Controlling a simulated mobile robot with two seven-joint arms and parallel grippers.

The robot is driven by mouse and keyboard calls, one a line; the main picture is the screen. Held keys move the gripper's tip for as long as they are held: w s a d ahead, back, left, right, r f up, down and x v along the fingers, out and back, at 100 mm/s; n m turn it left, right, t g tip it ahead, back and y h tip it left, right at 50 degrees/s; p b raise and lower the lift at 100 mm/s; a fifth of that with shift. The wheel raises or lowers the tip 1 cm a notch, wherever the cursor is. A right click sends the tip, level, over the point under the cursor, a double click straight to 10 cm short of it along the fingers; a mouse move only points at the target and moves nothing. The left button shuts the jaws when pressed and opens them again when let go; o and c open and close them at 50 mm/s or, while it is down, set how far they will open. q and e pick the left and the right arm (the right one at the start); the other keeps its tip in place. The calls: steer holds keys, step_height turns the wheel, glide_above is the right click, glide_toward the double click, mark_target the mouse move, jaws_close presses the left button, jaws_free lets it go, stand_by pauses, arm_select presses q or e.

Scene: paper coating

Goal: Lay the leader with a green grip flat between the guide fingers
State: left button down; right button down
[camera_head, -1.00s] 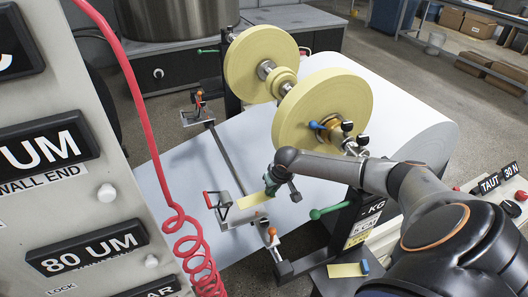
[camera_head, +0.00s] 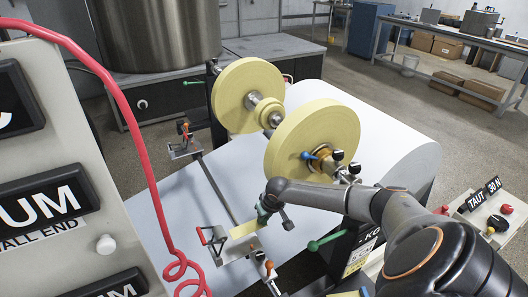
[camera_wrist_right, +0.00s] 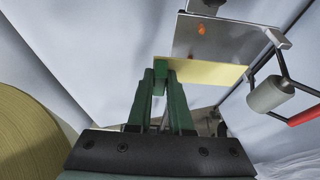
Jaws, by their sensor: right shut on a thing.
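My right gripper (camera_head: 264,215) is shut on the green grip (camera_wrist_right: 160,75) of a pale yellow leader strip (camera_head: 244,229). In the right wrist view the strip (camera_wrist_right: 212,74) extends right from the grip, along the near edge of a grey metal plate (camera_wrist_right: 222,38). In the head view the strip overlaps the far part of the plate (camera_head: 238,247). I cannot tell whether it touches the plate. A black bracket with a red handle (camera_head: 203,237) stands at the plate's left. The guide fingers are too small to make out clearly. My left gripper is out of view.
Two large yellow rolls (camera_head: 312,140) stand behind my right arm, over a wide white web (camera_head: 175,205). An orange-topped clamp (camera_head: 268,266) is close to the plate's right. Another yellow strip (camera_head: 345,294) lies at the bottom edge. A coiled red hose (camera_head: 150,180) hangs left.

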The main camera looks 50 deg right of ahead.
mark_target(258, 228)
steer(key=shift+w+a+f+b, duration=0.1)
steer(key=shift+a+f+b, duration=0.25)
steer(key=shift+f, duration=0.35)
steer(key=shift+w+a+f+b, duration=0.15)
steer(key=shift+a+f+b, duration=0.2)
steer(key=shift+f, duration=0.35)
steer(key=shift+w+a+f+b, duration=0.1)
steer(key=shift+a+f+b, duration=0.15)
steer(key=shift+a+f, duration=0.35)
steer(key=shift+w+a+f, duration=0.2)
steer(key=shift+a+f, duration=0.1)
steer(key=shift+a, duration=0.15)
steer(key=shift+w+a+f, duration=0.15)
steer(key=shift+a+f, duration=0.1)
steer(key=shift+a, duration=0.2)
steer(key=shift+f+b, duration=0.45)
steer(key=shift+f, duration=0.4)
steer(key=c, duration=0.8)
jaws_free()
steer(key=shift+o, duration=0.2)
